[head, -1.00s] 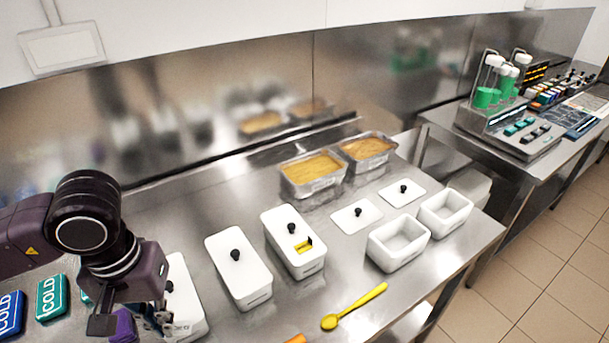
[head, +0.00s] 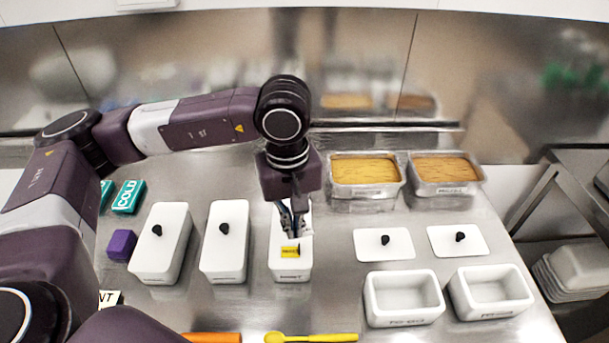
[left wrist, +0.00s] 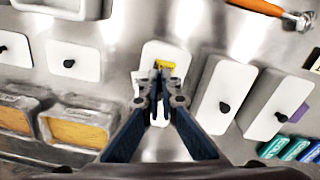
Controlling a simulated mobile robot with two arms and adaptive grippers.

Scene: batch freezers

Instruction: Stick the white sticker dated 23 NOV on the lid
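A white lidded container (head: 279,265) stands under my left gripper (head: 292,232), with a yellow label (head: 290,251) on the near part of its lid. The label also shows in the left wrist view (left wrist: 165,64), just beyond my left fingertips (left wrist: 160,82). The fingers point down, close together, and cover the middle of the lid and any knob there. I cannot make out a white sticker reading 23 NOV. My right gripper is not in view.
Two white lidded containers with black knobs (head: 160,255) (head: 223,258) and a purple block (head: 121,245) stand left. Two food pans (head: 366,203) (head: 445,189), two loose lids (head: 384,253) (head: 459,250) and two empty tubs (head: 403,316) (head: 492,310) are right. A yellow spoon (head: 310,338) lies in front.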

